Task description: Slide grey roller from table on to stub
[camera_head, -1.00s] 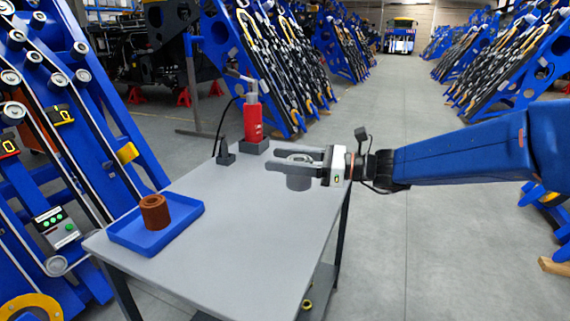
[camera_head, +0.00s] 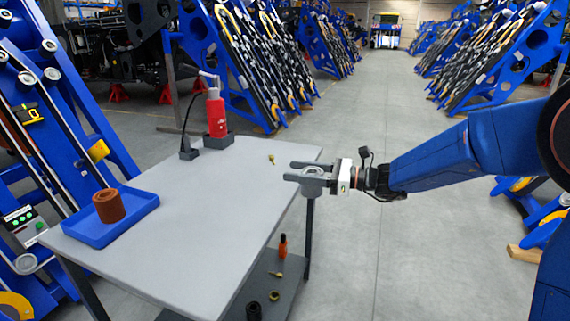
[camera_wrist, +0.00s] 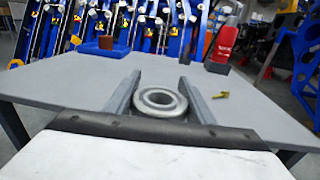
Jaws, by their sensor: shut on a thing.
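My gripper (camera_head: 308,174) is shut on the grey roller (camera_head: 313,188) at the right edge of the grey table (camera_head: 190,225). In the wrist view the roller (camera_wrist: 160,101) sits between the two fingers, its ring-shaped top with a centre hole facing up. In the head view the fingers hide much of the roller. I cannot tell for sure whether it is clear of the table top. Rollers sit on the blue chassis frame (camera_head: 62,95) at the left, but I cannot make out which stub is bare.
A blue tray (camera_head: 140,205) with a brown roller (camera_head: 108,205) stands on the table's left. A red tool (camera_head: 216,117) stands in a dark holder at the back. A small yellowish piece (camera_head: 271,159) lies near the back right. The aisle floor (camera_head: 400,230) is clear.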

